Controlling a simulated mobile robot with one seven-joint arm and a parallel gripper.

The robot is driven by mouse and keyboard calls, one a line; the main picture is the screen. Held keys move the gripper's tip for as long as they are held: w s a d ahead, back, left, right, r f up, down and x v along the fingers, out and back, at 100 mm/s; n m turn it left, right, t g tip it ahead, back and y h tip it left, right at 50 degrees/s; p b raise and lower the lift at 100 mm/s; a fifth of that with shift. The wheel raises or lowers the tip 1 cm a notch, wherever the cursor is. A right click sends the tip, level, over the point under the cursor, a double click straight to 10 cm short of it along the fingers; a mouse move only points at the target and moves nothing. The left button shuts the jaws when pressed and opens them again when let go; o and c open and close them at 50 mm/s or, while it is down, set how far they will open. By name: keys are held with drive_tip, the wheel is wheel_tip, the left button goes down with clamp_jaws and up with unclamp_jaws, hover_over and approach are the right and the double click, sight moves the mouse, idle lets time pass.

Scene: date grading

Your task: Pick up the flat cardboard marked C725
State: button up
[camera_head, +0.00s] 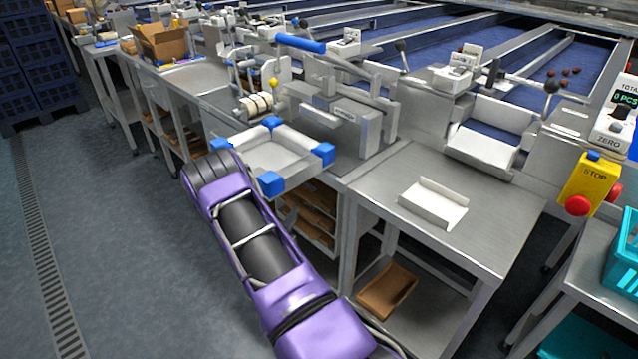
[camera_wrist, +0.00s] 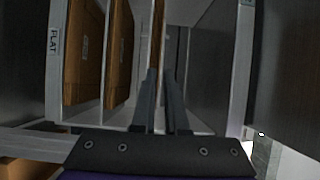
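In the wrist view my gripper (camera_wrist: 162,74) points into a rack with upright slots. Its two dark fingers stand a little apart, with a narrow gap between them. A brown flat cardboard (camera_wrist: 158,32) shows nearly edge-on just beyond the fingertips, close to the left one; I cannot tell whether they touch. Two more flat cardboards, one at far left (camera_wrist: 84,52) and one beside it (camera_wrist: 119,50), stand in slots to the left with small labels too small to read. No C725 mark is legible. In the head view my purple arm hides the gripper.
The rack's left post (camera_wrist: 55,60) is marked FLAT; a pale post (camera_wrist: 240,70) stands at right, with slot dividers close around the fingers. In the head view, a blue-cornered frame (camera_head: 324,153) and steel table (camera_head: 480,195) lie near the arm. Floor at left is clear.

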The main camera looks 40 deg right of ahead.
sight(303, 198)
drive_tip(key=x, duration=0.7)
drive_tip(key=shift+d, duration=0.15)
drive_tip(key=shift+c, duration=0.3)
clamp_jaws()
idle(1.2)
